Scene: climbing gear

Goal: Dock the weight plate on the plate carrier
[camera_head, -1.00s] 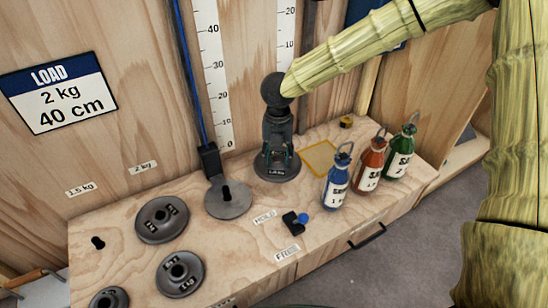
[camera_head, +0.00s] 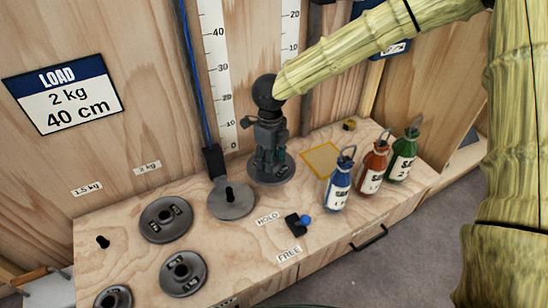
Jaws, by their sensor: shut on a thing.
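My gripper (camera_head: 268,156) points down at the back of the wooden bench top, right of the blue cord. It is shut on a dark round weight plate (camera_head: 284,175) with a small pale label. The gripper hides part of this plate, and I cannot tell if it touches the bench. The plate carrier (camera_head: 232,207) is a dark disc with a central post, below the dark block at the end of the blue cord. It lies just left of and nearer than the held plate; their edges look close, and the held plate is not over the post.
Several other dark plates, such as one at the left (camera_head: 166,220), lie on the bench (camera_head: 235,255). A black lever with a blue knob (camera_head: 304,220) sits between HOLD and FREE labels. Blue (camera_head: 338,187), red (camera_head: 372,170) and green (camera_head: 403,158) bottles stand at right. A yellow-outlined square (camera_head: 322,158) is empty.

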